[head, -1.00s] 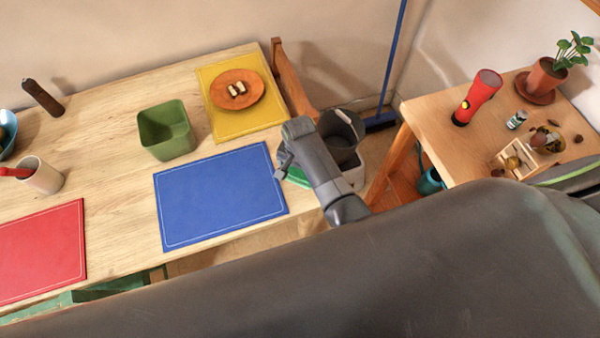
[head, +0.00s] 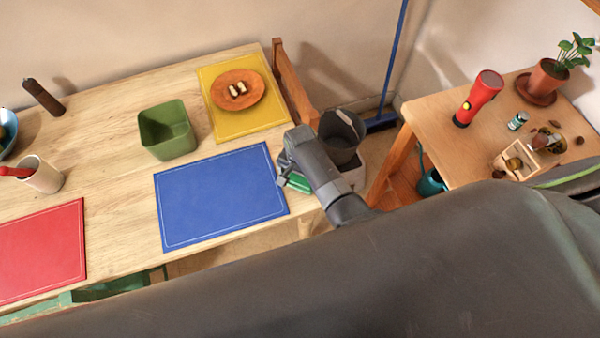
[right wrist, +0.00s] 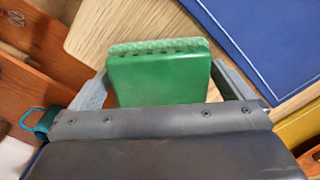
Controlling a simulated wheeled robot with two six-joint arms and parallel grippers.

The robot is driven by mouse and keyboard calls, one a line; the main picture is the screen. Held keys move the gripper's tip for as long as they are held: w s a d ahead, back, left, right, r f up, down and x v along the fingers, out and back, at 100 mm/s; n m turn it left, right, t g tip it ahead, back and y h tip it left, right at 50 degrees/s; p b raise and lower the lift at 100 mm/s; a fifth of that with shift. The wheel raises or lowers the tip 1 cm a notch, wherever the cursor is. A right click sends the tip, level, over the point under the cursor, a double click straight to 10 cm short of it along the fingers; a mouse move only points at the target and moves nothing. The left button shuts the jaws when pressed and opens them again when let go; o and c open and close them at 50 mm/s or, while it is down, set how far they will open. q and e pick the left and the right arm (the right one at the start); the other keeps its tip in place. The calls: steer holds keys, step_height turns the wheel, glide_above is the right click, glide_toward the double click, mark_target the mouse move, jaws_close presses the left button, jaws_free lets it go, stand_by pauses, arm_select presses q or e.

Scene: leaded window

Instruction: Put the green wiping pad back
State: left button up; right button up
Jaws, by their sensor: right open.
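The green wiping pad (head: 299,183) shows just right of the blue mat, at the right end of the table, partly hidden by my right arm. In the right wrist view the pad (right wrist: 160,77) is a green block with a lighter, rough layer along its far edge. My right gripper (head: 283,172) is open over the pad. In the right wrist view one finger is on each side of the pad, near its edges. I cannot tell whether the pad rests on the table or whether the fingers touch it. My left gripper is not in view.
The blue mat (head: 220,195), yellow mat (head: 245,118) and red mat (head: 42,250) lie on the wooden table (head: 110,125). A green square container (head: 167,140) stands behind the blue mat. A grey bin (head: 342,148) is right of the table. A side table (head: 440,112) holds a red flashlight (head: 478,98).

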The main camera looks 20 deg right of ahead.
steer(key=shift+r, duration=0.25)
step_height(320, 180, up, 12)
stand_by(0.4)
steer(key=shift+f, duration=0.1)
stand_by(0.3)
